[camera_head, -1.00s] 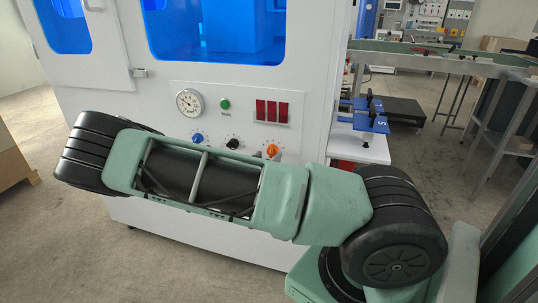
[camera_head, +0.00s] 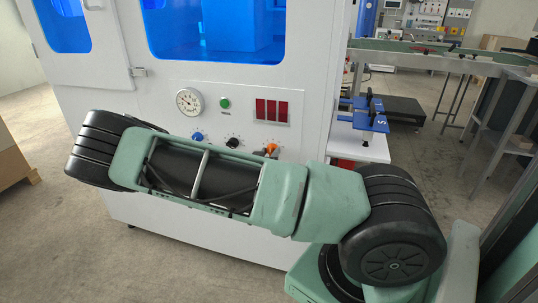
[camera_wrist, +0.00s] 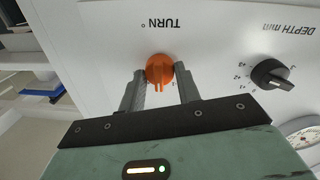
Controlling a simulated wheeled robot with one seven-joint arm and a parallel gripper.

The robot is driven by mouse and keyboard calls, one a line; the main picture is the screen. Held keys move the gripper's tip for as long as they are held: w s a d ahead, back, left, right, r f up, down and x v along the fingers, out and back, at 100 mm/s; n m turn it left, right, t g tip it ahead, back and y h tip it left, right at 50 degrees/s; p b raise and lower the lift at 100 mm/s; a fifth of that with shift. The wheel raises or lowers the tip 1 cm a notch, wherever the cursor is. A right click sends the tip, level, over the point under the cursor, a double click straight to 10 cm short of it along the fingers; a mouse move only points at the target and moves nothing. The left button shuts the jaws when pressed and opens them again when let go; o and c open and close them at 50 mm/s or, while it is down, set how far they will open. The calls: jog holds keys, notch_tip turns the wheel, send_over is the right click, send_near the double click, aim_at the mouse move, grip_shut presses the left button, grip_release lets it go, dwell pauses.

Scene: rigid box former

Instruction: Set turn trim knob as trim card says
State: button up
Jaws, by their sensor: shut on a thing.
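The turn trim knob is the orange knob (camera_wrist: 159,69) under the label "TURN °", which reads upside down in the wrist view. My gripper (camera_wrist: 161,75) has one finger on each side of this knob and is shut on it. In the head view the orange knob (camera_head: 271,148) shows at the right of the knob row, partly covered by my arm; my gripper is hidden there. The knob's exact setting is too small to read. I cannot make out a trim card in either view.
A black knob (camera_wrist: 272,74) labelled "DEPTH mm" sits beside the orange one; a blue knob (camera_head: 197,137) is further left. A round gauge (camera_head: 188,102), a green button (camera_head: 224,103) and a dark red display (camera_head: 271,111) are above. Blue brackets (camera_head: 370,121) stand at the right.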

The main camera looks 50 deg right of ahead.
jog(key=shift+n, duration=0.3)
jog(key=n, duration=0.5)
jog(key=shift+n+b, duration=0.35)
jog(key=shift+n, duration=0.35)
jog(key=o, duration=1)
jog(key=shift+a, duration=0.15)
jog(key=v, duration=1.1)
jog(key=b+v, duration=0.1)
jog(key=v, duration=0.5)
jog(key=shift+s+f, duration=0.2)
jog(key=shift+f, duration=0.15)
